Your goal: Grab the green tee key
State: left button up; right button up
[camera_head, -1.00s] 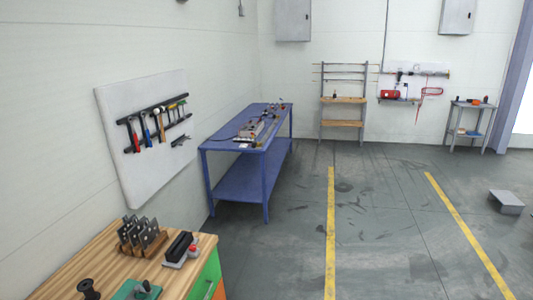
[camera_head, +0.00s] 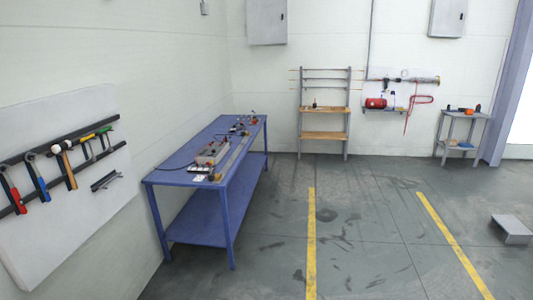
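On the white wall panel (camera_head: 110,210) at the left, several tools hang from dark rails. Near the rail's right end are tools with a yellow top (camera_head: 82,138) and a green top (camera_head: 104,130). The green one may be the green tee key, but it is too small to be sure. Neither of my grippers is in view.
A blue workbench (camera_head: 165,177) with small parts stands along the left wall past the panel. A wooden-shelved rack (camera_head: 325,136) and a small grey table (camera_head: 479,115) stand at the back. A low grey block (camera_head: 511,228) sits on the floor at the right. The middle floor is clear.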

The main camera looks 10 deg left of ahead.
aim_at(110, 148)
jog(key=i+u, duration=0.25)
jog(key=i, duration=0.3)
jog(key=i+u, duration=0.2)
jog(key=i, duration=0.3)
jog(key=i+l+u, duration=0.25)
jog(key=i, duration=0.3)
jog(key=i+l+u, duration=0.2)
jog(key=i, duration=0.3)
